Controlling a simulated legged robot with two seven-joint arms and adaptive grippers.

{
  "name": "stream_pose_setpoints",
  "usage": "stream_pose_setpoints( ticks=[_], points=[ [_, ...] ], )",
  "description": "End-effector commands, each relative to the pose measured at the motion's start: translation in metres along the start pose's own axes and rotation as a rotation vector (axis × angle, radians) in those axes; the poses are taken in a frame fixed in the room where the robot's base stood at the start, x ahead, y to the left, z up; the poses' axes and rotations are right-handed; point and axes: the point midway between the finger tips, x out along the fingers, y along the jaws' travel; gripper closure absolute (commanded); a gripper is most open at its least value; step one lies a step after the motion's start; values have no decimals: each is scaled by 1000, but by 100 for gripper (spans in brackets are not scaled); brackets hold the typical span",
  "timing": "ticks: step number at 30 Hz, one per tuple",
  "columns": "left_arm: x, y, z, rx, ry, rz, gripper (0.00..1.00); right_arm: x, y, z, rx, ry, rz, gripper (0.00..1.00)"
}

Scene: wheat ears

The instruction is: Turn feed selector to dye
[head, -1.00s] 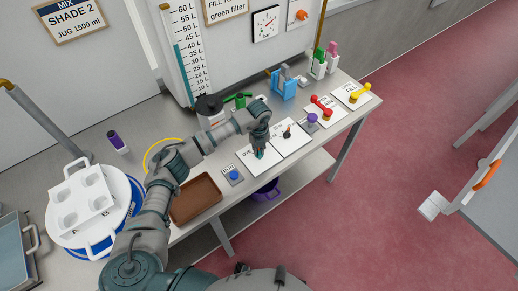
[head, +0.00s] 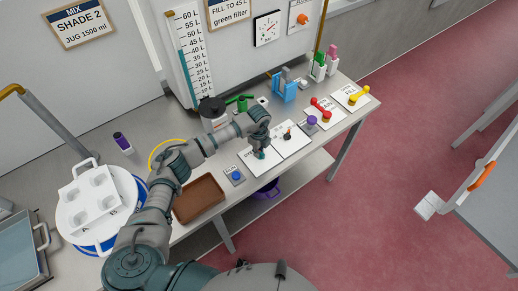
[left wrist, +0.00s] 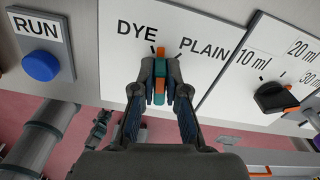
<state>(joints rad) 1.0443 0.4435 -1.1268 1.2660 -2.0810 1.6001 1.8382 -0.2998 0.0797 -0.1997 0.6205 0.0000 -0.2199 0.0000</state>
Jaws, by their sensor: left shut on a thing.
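The feed selector plate (left wrist: 212,55) is white, with DYE and PLAIN printed on it and a short black mark by each word. In the head view the plate (head: 247,155) lies on the bench. The selector knob (left wrist: 160,52) is teal and orange, and its orange end lies between the two words, nearer the DYE mark. My left gripper (left wrist: 160,82) is shut on the knob, one finger on each side, hiding much of it. In the head view my left gripper (head: 261,153) reaches down onto the plate. My right gripper does not show.
A blue RUN button (left wrist: 41,66) is left of the plate. A dial marked in ml (left wrist: 276,97) is to the right. On the bench are a brown tray (head: 199,199), a purple knob (head: 311,120), a red handle (head: 321,109) and a yellow handle (head: 358,96).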

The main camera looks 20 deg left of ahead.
Motion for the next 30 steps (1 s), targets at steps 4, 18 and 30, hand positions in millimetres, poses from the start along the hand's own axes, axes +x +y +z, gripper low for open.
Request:
stream_pose_setpoints(
  ticks=[4,18,30],
  points=[
    [-3,0,0,-112,-1,-3,100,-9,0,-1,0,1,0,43],
    [-2,1,0,-303,-1,-6,100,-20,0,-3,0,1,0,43],
    [-2,1,0,-319,-1,-6,100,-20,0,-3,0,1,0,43]
  ],
)
